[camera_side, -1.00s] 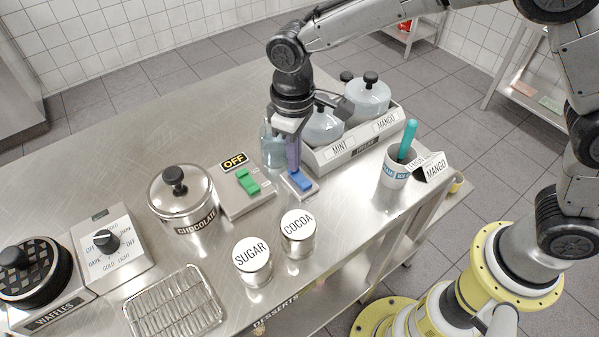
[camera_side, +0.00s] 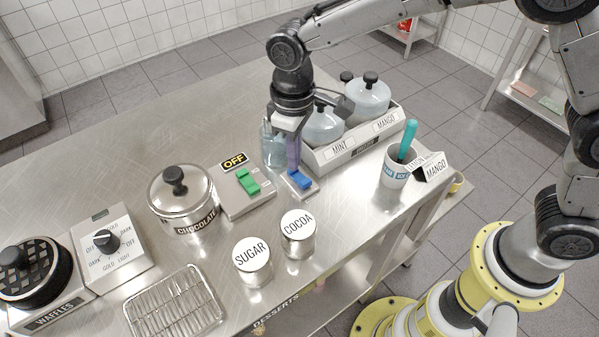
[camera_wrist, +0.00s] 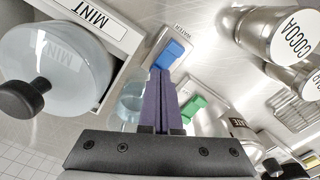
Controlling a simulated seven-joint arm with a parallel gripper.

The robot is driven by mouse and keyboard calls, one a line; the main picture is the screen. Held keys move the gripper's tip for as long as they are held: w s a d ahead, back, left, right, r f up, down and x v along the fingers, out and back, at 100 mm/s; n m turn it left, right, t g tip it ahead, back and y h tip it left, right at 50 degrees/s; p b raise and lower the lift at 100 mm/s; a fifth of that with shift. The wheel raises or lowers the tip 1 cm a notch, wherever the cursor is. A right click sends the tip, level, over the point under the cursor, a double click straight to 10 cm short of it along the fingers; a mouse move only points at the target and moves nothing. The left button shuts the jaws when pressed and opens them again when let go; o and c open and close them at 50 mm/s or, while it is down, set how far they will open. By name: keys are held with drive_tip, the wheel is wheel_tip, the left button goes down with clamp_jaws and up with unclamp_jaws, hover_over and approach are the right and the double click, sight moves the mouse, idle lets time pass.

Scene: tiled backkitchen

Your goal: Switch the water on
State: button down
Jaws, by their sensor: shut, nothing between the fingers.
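The water switch is a blue rocker (camera_side: 300,180) on a small silver plate on the steel counter. In the wrist view the blue rocker (camera_wrist: 172,53) shows just beyond my fingertips, with the label "WATER" beside it. My gripper (camera_side: 293,168) points down at the rocker's far end, its purple fingers shut together and empty. The fingertips (camera_wrist: 160,72) are at or very near the rocker's edge. I cannot tell whether they touch it, nor clearly which way the rocker is tilted. A clear glass container (camera_side: 270,147) stands right behind the fingers.
A green switch (camera_side: 248,181) with an "OFF" sign (camera_side: 233,162) is close on the left. The mint and mango pots (camera_side: 367,96) sit in a grey rack behind right. Cocoa (camera_side: 298,234) and sugar (camera_side: 252,261) jars stand in front. A cup (camera_side: 395,170) is at right.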

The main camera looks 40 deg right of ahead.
drive_tip(key=shift+r, duration=2.9)
drive_tip(key=shift+d, duration=0.1)
drive_tip(key=s+d+r+m+t, duration=0.2)
drive_tip(key=s+d+r, duration=0.1)
drive_tip(key=d+r, duration=0.35)
drive_tip(key=s+d+r+m+t, duration=0.1)
drive_tip(key=s+d+r, duration=0.2)
drive_tip(key=d+r, duration=0.4)
drive_tip(key=s+d+m+t, duration=0.2)
drive_tip(key=s+d, duration=0.5)
drive_tip(key=s, duration=0.1)
drive_tip(key=s+d+f+m, duration=0.1)
drive_tip(key=s+d+f, duration=0.1)
drive_tip(key=s+f, duration=0.5)
drive_tip(key=shift+s+d+t, duration=0.25)
drive_tip(key=shift+s+t, duration=0.05)
drive_tip(key=shift+s, duration=0.25)
